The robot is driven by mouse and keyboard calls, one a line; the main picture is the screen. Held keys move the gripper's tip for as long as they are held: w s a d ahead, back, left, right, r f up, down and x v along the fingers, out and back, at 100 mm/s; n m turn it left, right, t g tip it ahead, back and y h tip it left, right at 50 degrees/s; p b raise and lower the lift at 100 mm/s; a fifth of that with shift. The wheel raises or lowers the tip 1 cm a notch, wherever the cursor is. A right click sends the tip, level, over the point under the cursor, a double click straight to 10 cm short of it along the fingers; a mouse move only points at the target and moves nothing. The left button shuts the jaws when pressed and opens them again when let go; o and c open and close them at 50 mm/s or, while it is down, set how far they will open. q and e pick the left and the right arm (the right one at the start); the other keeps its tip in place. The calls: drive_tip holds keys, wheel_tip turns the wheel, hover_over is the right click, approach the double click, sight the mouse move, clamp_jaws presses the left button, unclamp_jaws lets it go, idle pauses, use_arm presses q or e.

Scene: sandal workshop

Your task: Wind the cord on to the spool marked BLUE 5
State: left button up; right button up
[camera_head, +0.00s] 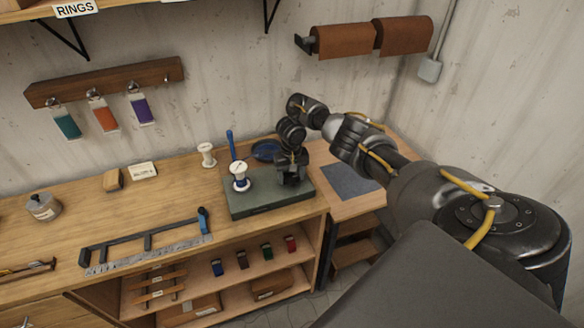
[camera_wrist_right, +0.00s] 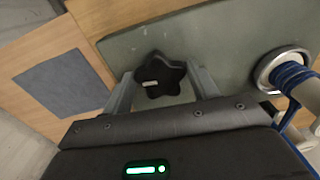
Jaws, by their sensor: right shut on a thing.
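A white spool (camera_head: 240,182) with blue cord on it stands upright on a grey-green base (camera_head: 262,204) on the bench. In the right wrist view the spool's metal-rimmed end and blue cord (camera_wrist_right: 292,76) show at the right edge. A black star-shaped knob (camera_wrist_right: 160,76) sits on the same base. My right gripper (camera_head: 291,180) is over the base, right of the spool, with its fingers shut on the knob. A dark blue coil or dish (camera_head: 267,150) lies behind the base. No BLUE 5 marking is readable. My left gripper is out of view.
Another white spool (camera_head: 207,155), a blue upright rod (camera_head: 231,145) and a small card (camera_head: 142,170) are behind and left. A dark mat (camera_head: 350,181) lies on the surface to the right.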

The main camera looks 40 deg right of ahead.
drive_tip(key=shift+w+a+r+m, duration=0.1)
drive_tip(key=shift+w+m, duration=0.05)
drive_tip(key=shift+m, duration=1.95)
drive_tip(key=o, duration=1)
drive_tip(key=shift+c, duration=0.2)
